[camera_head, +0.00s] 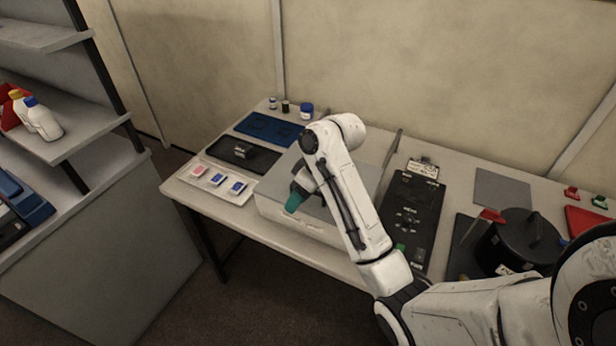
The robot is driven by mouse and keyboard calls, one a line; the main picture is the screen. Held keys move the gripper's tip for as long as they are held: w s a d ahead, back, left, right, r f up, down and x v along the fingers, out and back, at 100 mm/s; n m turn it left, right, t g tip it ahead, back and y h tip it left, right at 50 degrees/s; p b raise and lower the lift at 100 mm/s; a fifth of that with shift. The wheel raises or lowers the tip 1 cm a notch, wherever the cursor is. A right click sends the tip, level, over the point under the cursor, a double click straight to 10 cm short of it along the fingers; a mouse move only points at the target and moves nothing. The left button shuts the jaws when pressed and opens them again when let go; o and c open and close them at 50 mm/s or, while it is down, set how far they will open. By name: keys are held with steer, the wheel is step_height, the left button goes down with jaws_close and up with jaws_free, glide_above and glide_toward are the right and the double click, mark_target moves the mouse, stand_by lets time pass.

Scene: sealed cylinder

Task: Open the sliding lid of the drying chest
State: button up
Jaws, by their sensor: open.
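The drying chest (268,204) looks to be the pale grey box in the middle of the table, with a flat top. My white arm crosses in front of it and hides much of its top and right part. My gripper (294,201), dark with a teal-green part, is over the chest's top near its left front edge. I cannot tell whether it touches the chest. The lid's handle and how far the lid is slid are hidden or too small to tell.
A white tray (203,177) with small coloured packets, a black tray (232,157) and a blue mat (262,126) lie left of the chest. A black panel (413,207) and a black lidded pot (520,240) stand to the right. Shelves (85,130) rise at the far left.

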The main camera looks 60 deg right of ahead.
steer(key=s+d+r, duration=0.2)
steer(key=d+r, duration=0.5)
steer(key=d, duration=0.4)
steer(key=x, duration=1.1)
steer(key=shift+w+p, duration=0.35)
steer(key=shift+p, duration=0.05)
jaws_close()
